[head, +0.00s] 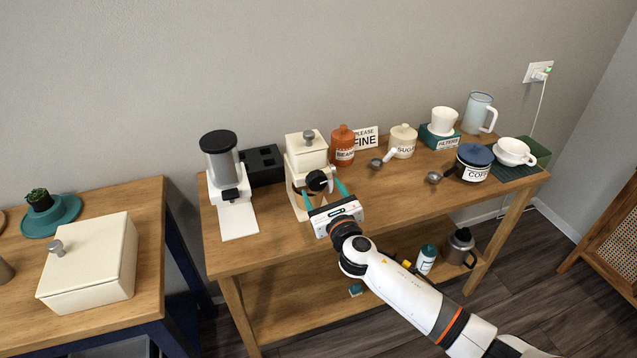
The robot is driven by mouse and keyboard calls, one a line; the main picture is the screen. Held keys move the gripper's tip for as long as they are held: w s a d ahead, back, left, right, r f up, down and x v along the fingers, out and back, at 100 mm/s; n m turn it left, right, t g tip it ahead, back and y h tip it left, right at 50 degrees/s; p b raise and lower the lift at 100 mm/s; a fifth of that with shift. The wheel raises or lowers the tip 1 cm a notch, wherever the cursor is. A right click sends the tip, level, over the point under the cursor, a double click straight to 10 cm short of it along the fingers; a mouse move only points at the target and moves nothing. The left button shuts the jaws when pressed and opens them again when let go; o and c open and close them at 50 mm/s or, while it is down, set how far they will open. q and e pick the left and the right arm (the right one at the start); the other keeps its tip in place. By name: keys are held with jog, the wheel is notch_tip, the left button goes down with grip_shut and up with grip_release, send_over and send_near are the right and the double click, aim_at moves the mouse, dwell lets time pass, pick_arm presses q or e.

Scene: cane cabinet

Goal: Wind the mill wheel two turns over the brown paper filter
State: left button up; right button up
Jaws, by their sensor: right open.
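The mill (305,155) is a cream box with a grey knob on its lid, standing on the middle of the wooden table. Its black wheel (317,180) is on the front face, with a dark handle beside it. My right gripper (324,188) is open in front of the mill, its two teal fingers apart on either side of the wheel. I cannot tell whether they touch it. The gripper body covers the area in front of the mill's lower part. I cannot make out a brown paper filter. My left gripper is not in view.
A grinder with a grey hopper (222,160) and a black box (262,165) stand left of the mill. An orange jar (343,145), sugar jar (403,141), metal scoop (383,160), coffee jar (473,163), white dripper (443,121) and white cup (514,152) stand to the right.

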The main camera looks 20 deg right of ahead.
aim_at(318, 183)
jog(key=shift+w, duration=1.9)
jog(key=c, duration=1)
jog(key=shift+o, duration=0.2)
jog(key=shift+m, duration=0.4)
